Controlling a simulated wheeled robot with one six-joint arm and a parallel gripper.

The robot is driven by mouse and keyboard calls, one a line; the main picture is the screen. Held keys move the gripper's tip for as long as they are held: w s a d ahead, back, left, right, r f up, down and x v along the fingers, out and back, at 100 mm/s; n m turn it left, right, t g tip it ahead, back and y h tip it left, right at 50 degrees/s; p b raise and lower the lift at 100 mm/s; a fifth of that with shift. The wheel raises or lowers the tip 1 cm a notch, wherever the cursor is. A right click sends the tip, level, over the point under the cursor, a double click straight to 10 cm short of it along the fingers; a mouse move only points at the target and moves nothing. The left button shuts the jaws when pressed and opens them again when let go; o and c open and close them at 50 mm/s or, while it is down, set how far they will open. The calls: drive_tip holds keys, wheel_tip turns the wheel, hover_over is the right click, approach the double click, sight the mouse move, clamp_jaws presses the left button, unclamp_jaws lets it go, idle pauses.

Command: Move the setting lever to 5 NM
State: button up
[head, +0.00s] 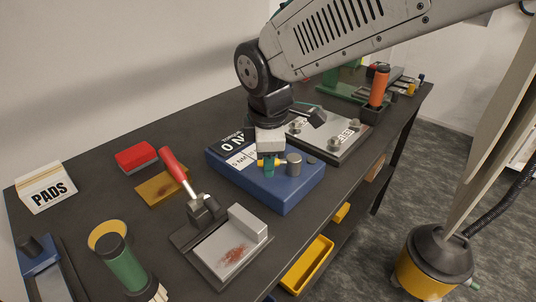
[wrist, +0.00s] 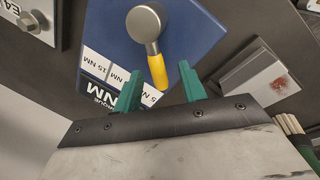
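The setting lever has a round grey knob (head: 294,164) and a yellow handle. It sits on a blue torque box (head: 285,193) with white labels on top. In the wrist view the lever's yellow handle (wrist: 158,72) points toward my gripper, its tip between my green fingertips (wrist: 160,86), with gaps visible on both sides. My gripper (head: 268,168) is open above the box, left of the knob in the head view. A "5 NM" label (wrist: 152,97) lies partly behind the fingers; the other labels are partly covered. I cannot tell the exact setting.
A grey plate with bolts (head: 335,133) lies behind the box. In front is a metal block on a base (head: 240,245) with a red-handled lever (head: 174,165). A yellow pad (head: 160,190), a red block (head: 136,157) and a PADS box (head: 46,188) lie to the left.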

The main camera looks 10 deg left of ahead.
wheel_tip(320, 180, up, 8)
drive_tip(key=s, duration=0.1)
drive_tip(key=shift+s+d+f, duration=0.2)
idle(0.3)
drive_tip(key=s+d+f+m, duration=0.1)
drive_tip(key=s+d+m, duration=0.4)
drive_tip(key=d, duration=0.7)
drive_tip(key=s+d+f+m, duration=0.1)
drive_tip(key=s+d+m, duration=0.5)
drive_tip(key=d+m, duration=0.3)
drive_tip(key=s+d+f+m, duration=0.1)
drive_tip(key=s+d+m, duration=0.4)
drive_tip(key=d, duration=1)
drive_tip(key=shift+s+d+m+g+h, duration=0.3)
drive_tip(key=shift+d+m+g, duration=0.1)
drive_tip(key=shift+m, duration=0.8)
